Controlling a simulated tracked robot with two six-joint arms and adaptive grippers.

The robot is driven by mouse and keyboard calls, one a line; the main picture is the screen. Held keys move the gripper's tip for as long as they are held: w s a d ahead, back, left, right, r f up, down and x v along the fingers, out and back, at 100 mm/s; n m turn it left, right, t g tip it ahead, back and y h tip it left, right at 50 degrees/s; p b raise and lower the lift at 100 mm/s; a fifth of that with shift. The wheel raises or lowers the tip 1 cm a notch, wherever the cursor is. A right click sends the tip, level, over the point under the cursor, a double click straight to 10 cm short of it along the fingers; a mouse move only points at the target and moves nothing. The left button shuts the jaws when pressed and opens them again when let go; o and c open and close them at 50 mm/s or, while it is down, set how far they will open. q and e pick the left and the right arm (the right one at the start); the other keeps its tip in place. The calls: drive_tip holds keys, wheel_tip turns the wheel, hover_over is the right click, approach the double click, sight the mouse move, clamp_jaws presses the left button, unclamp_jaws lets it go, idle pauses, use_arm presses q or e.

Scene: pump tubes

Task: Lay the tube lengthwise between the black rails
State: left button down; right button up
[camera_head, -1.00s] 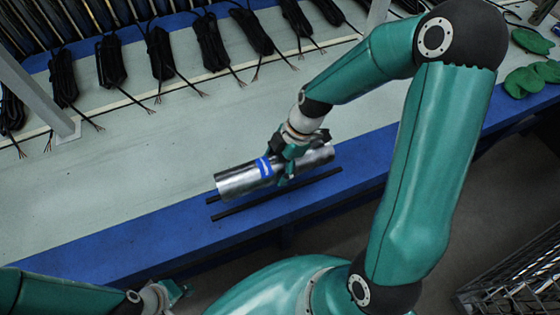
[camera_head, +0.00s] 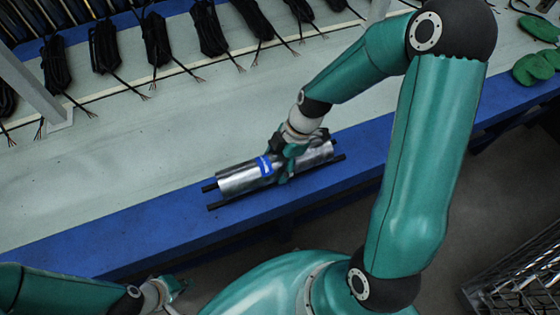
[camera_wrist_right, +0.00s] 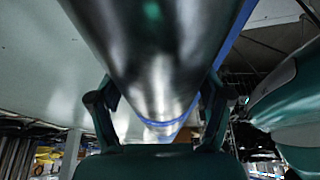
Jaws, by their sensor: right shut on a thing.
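The silver metal tube (camera_head: 238,181) has a blue band and lies lengthwise along the two black rails (camera_head: 228,200) on the blue table edge strip. In the head view it appears between the rails, with one rail end showing behind and the front rail showing before it. Whether it touches the strip cannot be told. My right gripper (camera_head: 287,163) is shut around the tube right of the band. In the right wrist view the tube (camera_wrist_right: 160,50) runs between the fingers. My left gripper (camera_head: 171,290) is at the bottom left, away from the tube; its jaws are too small to read.
Black cable bundles (camera_head: 157,40) lie in a row along the back of the pale table (camera_head: 120,150). Green gloves (camera_head: 537,66) lie at the far right. A wire basket (camera_head: 520,275) stands at the lower right. The table left of the tube is clear.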

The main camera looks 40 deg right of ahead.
idle(0.3)
drive_tip(key=o, duration=1.8)
drive_tip(key=shift+c, duration=0.2)
drive_tip(key=v, duration=1.2)
drive_tip(key=shift+s+f, duration=0.1)
